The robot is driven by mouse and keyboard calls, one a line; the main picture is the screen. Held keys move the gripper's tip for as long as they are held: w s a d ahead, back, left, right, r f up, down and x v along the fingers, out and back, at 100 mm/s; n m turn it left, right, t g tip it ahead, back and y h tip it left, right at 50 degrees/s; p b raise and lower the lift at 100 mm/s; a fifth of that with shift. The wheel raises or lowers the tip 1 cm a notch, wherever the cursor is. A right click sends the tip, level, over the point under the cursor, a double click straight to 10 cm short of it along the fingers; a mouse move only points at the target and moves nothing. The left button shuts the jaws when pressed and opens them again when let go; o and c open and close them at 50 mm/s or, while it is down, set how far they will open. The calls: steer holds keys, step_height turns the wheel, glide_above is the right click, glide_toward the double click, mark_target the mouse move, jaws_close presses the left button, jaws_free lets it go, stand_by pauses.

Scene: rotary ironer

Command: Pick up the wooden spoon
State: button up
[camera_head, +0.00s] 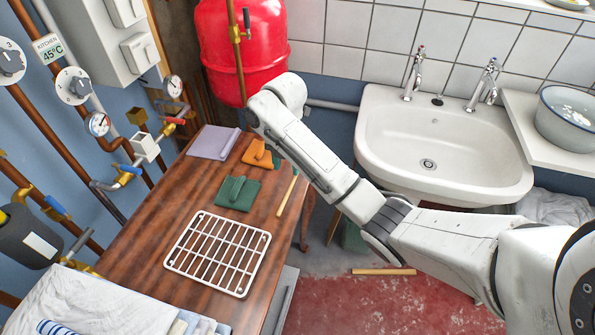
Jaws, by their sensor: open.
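A thin, light wooden stick (287,196), which looks like the wooden spoon, lies near the right edge of the brown wooden table (150,225). Its bowl cannot be made out, and its upper end lies close to my arm in the picture. My white arm reaches in from the right and bends above the table's far right side. My gripper cannot be made out; no fingers show.
Green (237,193) and orange (259,154) oven-mitt-like items and a folded mauve cloth (213,142) lie left of the stick. A white wire rack (218,253) lies nearer. Pipes line the left wall. A white sink (443,140) stands right. Another wooden piece (383,271) lies on the floor.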

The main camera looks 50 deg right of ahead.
glide_above(289, 191)
step_height(289, 191, down, 5)
steer(key=shift+f, duration=0.1)
steer(key=shift+w+f, duration=0.1)
steer(key=shift+f, duration=2.6)
jaws_close()
